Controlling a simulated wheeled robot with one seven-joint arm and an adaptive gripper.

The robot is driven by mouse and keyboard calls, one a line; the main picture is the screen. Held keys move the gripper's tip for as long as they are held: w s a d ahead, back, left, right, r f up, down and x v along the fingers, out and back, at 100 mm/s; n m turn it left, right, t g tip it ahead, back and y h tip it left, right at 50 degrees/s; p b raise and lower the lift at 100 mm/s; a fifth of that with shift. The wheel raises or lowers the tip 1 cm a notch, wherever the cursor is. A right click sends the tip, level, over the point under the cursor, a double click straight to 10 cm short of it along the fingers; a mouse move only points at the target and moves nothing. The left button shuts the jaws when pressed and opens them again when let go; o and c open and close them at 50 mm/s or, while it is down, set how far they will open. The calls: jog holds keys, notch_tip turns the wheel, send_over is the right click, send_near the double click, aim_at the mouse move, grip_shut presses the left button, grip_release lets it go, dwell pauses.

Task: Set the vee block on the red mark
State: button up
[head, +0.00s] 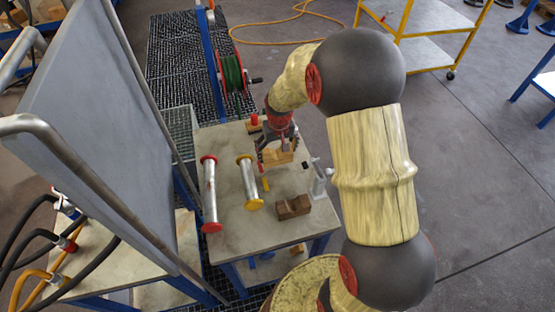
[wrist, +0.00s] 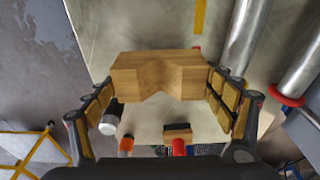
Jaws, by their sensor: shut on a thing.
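The vee block (wrist: 160,75) is light wood with a V notch in one side. My gripper (head: 276,152) is shut on it, with a padded finger at each end of the block in the wrist view. In the head view the block (head: 280,157) shows between the fingers over the table, partly hidden; I cannot tell whether it touches the top. A small red patch (wrist: 196,47) shows at the block's edge in the wrist view, mostly covered. I cannot tell whether it is the whole red mark. A yellow strip (wrist: 200,15) lies beyond it.
On the table (head: 235,222) stand a red-flanged pipe (head: 210,195) and a yellow-flanged pipe (head: 249,182) to the left. A darker notched block (head: 293,207) lies nearer, and a grey-white fixture (head: 318,178) stands to the right. A red-ended item (wrist: 178,147) is close below the gripper.

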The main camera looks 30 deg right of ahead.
aim_at(277, 156)
jog(key=shift+f+b, duration=0.45)
jog(key=shift+f, duration=1.5)
jog(key=shift+f, duration=0.15)
jog(key=o, duration=1.3)
jog(key=s+a+r+t+p, duration=0.1)
jog(key=s+a+r+p, duration=0.15)
jog(key=r, duration=0.85)
jog(key=s+a+r+p, duration=0.1)
jog(key=s+r, duration=0.2)
jog(key=r, duration=0.7)
jog(key=s+a+r+t, duration=0.1)
jog(key=s+a+r, duration=0.1)
jog(key=s+r, duration=0.2)
jog(key=s+a+r+n+t, duration=0.1)
jog(key=s+a+r, duration=0.2)
jog(key=s, duration=0.6)
jog(key=s+a+r+n, duration=0.1)
jog(key=s+a+r, duration=0.1)
jog(key=s+r, duration=0.2)
jog(key=shift+s+a+r+t, duration=0.15)
jog(key=shift+s+r+t, duration=0.05)
jog(key=shift+s, duration=0.55)
jog(key=shift+s+a+r+t, duration=0.15)
jog(key=shift+s+r+t, duration=0.05)
jog(key=shift+s, duration=0.5)
